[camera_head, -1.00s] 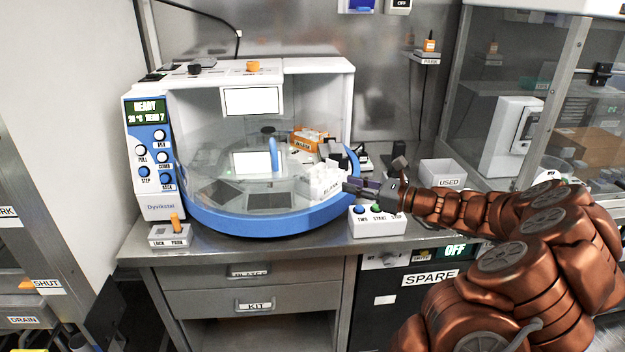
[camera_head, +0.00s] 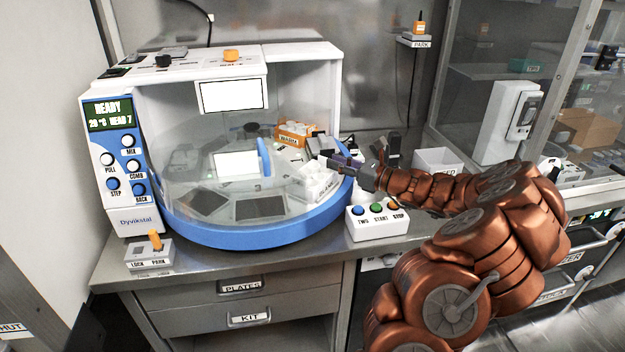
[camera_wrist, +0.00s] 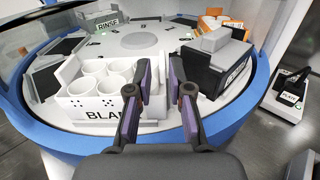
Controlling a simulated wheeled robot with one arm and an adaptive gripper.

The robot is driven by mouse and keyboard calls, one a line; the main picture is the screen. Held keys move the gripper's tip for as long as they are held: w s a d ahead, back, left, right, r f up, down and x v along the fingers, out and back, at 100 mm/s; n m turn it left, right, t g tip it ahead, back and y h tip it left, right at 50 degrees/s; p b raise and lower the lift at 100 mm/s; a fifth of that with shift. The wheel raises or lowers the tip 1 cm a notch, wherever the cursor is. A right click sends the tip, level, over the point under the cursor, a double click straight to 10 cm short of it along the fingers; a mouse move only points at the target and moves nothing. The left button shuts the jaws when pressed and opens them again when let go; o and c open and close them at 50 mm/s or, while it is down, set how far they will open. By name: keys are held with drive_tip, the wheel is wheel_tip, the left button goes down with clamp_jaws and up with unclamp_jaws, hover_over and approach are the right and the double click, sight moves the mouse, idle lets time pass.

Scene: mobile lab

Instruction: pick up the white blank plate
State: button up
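The white blank plate (camera_wrist: 90,102), a white block with several round wells and the label BLANK, sits at the right front of the round deck of the blue-rimmed machine. In the head view the plate (camera_head: 316,183) is at the deck's right side. My gripper (camera_wrist: 162,88) is open in the wrist view, its two purple-padded fingers apart over the plate's right end. White plate surface shows between the fingers; I cannot tell whether they touch it. In the head view my gripper (camera_head: 336,162) reaches in from the right, just above the plate.
A dark block with a grey top (camera_wrist: 216,62) stands close right of the fingers. An orange WARM rack (camera_head: 296,133) is behind. The blue rim (camera_head: 240,238) curves around the deck. A box with TWO, START and STOP buttons (camera_head: 377,222) stands in front, below my arm.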

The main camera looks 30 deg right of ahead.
sight(325, 158)
drive_tip(key=shift+x, duration=2.2)
drive_tip(key=shift+d+f, duration=0.1)
drive_tip(key=shift+d, duration=0.05)
drive_tip(key=shift+c, duration=0.3)
clamp_jaws()
